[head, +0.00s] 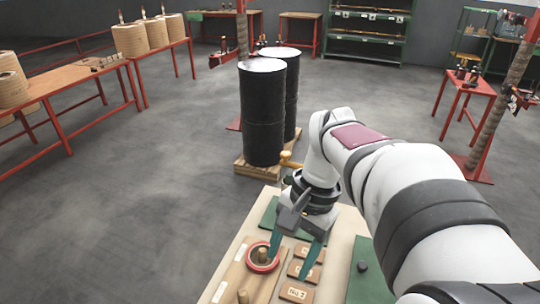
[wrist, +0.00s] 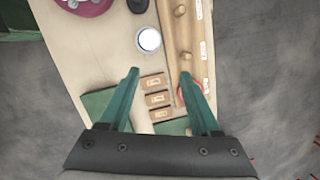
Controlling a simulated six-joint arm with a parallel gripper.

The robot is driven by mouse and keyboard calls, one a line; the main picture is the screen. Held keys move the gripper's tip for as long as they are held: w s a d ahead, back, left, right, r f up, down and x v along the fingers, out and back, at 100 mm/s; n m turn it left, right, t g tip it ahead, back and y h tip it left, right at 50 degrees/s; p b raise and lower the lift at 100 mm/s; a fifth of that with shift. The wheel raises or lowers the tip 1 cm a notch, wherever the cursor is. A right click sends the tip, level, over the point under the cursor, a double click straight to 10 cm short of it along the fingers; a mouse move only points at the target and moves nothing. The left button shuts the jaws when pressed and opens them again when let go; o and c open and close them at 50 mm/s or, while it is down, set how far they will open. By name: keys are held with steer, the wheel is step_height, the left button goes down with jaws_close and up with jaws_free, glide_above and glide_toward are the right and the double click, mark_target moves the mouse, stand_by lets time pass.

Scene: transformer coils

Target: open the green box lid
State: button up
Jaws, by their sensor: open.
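A green box (head: 370,285) with a flat green top and a small dark knob (head: 362,266) stands at the right of the pale board in the head view. The top looks shut, though my arm hides part of its right side. A green surface also shows at the upper left of the wrist view (wrist: 14,22); I cannot tell whether it is the same box. My gripper (head: 293,254) is open and empty, left of the knob and above the board. Its two teal fingers also show in the wrist view (wrist: 159,72), either side of the labelled wooden blocks.
The pale board (head: 229,270) holds several labelled wooden blocks (head: 296,292), a red ring (head: 262,268) around a wooden peg, and a second peg (head: 243,296). A green flat piece (wrist: 97,105) lies at its far end. Black drums (head: 262,115) stand beyond on a pallet.

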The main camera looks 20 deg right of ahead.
steer(key=w+d+f+m, duration=0.1)
steer(key=w+d+m, duration=0.3)
steer(key=d, duration=0.7)
steer(key=m+t+y, duration=0.1)
steer(key=m+t, duration=0.1)
steer(key=m, duration=0.4)
glide_above(364, 264)
steer(key=s+d, duration=0.3)
steer(key=d, duration=0.3)
step_height(364, 264, down, 6)
steer(key=x, duration=1.5)
steer(key=shift+w+a+f, duration=0.1)
steer(key=shift+w+a, duration=0.1)
steer(key=shift+a, duration=0.1)
steer(key=shift+c, duration=0.3)
jaws_close()
